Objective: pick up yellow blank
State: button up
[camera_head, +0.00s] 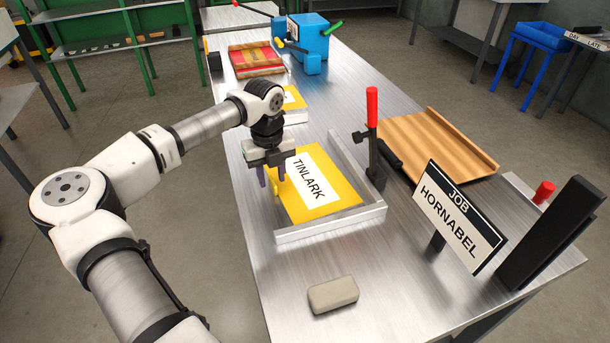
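A flat yellow blank (333,200) with a white label reading TINLARK lies on the metal bench, inside an L-shaped metal rail (330,225). A small yellow upright piece shows at its left edge. My gripper (272,178) points down over that left edge, its two dark purple fingers apart on either side of the edge area. I see no contact between fingers and blank. A second yellow sheet (291,97) with a white label lies on a low pale stack farther back, partly hidden by my arm.
A red-handled clamp (372,120) stands at the rail's right. A HORNABEL job sign (458,215), a grey block (333,294), a wooden tray (430,142), a red striped stack (255,58) and a blue machine (308,38) share the bench (390,285). The front middle is mostly clear.

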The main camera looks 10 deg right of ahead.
jog(key=shift+f, duration=0.35)
grip_shut()
jog(key=shift+r, duration=0.15)
